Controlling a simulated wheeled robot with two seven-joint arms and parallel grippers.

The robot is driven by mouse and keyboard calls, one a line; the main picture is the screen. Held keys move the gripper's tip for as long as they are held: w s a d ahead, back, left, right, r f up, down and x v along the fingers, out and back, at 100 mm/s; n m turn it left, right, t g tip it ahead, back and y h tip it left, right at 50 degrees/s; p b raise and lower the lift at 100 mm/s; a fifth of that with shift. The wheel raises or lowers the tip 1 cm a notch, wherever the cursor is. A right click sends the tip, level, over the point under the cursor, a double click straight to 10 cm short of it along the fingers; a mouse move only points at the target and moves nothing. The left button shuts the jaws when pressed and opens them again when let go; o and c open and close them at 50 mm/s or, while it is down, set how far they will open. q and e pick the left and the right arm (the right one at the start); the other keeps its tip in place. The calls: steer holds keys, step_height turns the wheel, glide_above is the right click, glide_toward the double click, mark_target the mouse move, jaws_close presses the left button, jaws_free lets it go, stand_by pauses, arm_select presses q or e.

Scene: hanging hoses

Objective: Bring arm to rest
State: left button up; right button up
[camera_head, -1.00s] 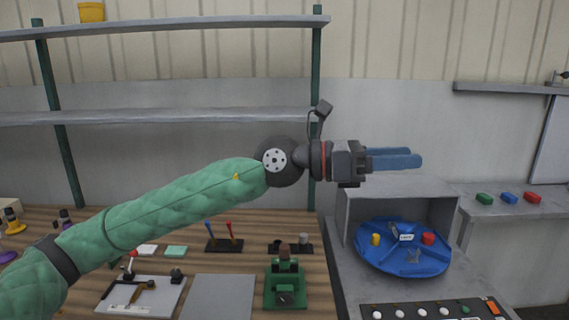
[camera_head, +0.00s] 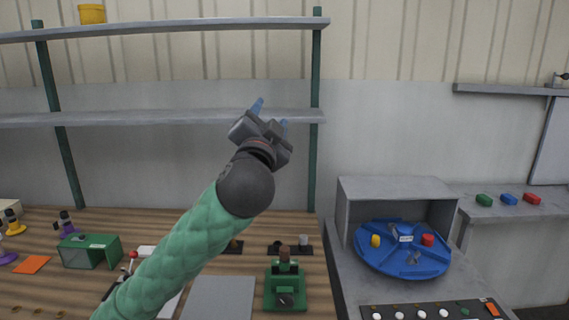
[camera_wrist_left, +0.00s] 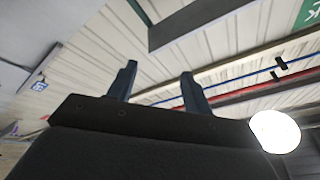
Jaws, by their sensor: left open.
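My left arm, in a green quilted sleeve, rises from the bottom of the head view. My left gripper (camera_head: 270,110) is raised in front of the lower grey shelf, its blue fingers pointing up and away. In the left wrist view its two fingers (camera_wrist_left: 158,85) are apart with nothing between them, against the ceiling. My right gripper is in neither view.
Below is a wooden bench (camera_head: 130,228) with a green box (camera_head: 90,251), a green device (camera_head: 285,285) and a grey plate (camera_head: 220,298). The lower shelf (camera_head: 160,118) is close to the gripper. A blue turntable (camera_head: 390,262) sits in a grey housing at right.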

arm_select(q)
steer(key=s+a+f+n+g, duration=0.2)
steer(key=s+a+f+g, duration=0.15)
steer(key=f, duration=0.95)
steer(key=s+a+f+n+g+y+p, duration=0.15)
steer(key=f+g, duration=0.35)
steer(key=f, duration=0.9)
steer(key=s+a+f+n+g, duration=0.3)
steer(key=s+f+g, duration=0.1)
steer(key=f, duration=0.9)
steer(key=s+a+f+n+g, duration=0.2)
steer(key=s+f+g, duration=0.5)
steer(key=s+f, duration=2)
steer(key=s+p, duration=0.1)
steer(key=s, duration=0.2)
steer(key=shift+a, duration=0.4)
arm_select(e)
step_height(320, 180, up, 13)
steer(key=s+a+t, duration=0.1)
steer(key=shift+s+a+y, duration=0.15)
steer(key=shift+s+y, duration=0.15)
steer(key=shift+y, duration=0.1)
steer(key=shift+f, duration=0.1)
